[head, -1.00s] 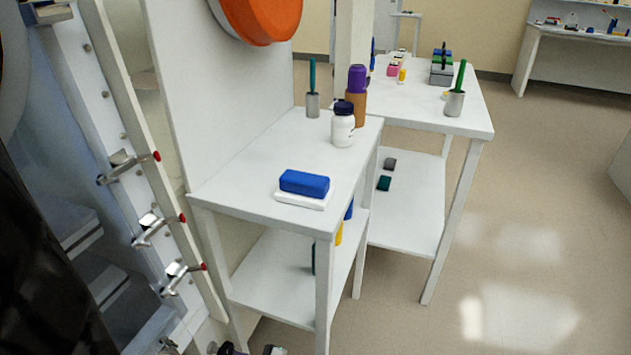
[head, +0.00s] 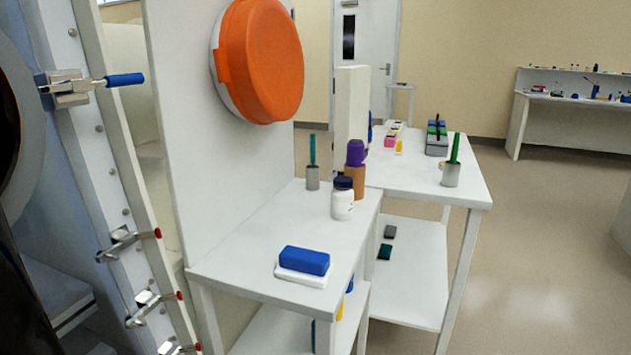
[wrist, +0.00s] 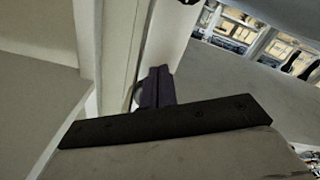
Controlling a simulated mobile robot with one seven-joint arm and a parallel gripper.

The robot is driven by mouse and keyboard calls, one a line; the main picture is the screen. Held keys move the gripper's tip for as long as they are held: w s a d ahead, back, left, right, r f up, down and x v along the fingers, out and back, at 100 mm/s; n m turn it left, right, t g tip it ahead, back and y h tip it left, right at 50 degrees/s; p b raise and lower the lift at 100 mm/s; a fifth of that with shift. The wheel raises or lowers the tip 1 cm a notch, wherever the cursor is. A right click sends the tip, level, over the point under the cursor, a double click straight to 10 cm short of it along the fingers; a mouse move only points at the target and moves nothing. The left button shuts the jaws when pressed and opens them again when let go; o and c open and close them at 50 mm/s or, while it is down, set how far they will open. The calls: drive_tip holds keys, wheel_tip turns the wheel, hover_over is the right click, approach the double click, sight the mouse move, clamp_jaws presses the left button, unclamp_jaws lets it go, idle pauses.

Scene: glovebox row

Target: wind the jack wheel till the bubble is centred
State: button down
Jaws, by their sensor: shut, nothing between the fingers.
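I see no jack wheel and no bubble level in either view. My gripper (wrist: 156,88) shows in the wrist view as two dark fingers together beyond a wide dark bar. It is shut and empty. It points toward pale upright panels or posts, and I cannot tell how close they are. The head view does not show my gripper.
A white bench (head: 240,263) holds a blue block on a white base (head: 303,263), a white bottle (head: 342,203) and a grey cup (head: 312,178). Toggle clamps (head: 128,243) line the glovebox frame at left. An orange round cover (head: 262,62) hangs above. Open floor (head: 530,280) lies at right.

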drive_tip(key=v, duration=0.6)
drive_tip(key=shift+f, duration=0.35)
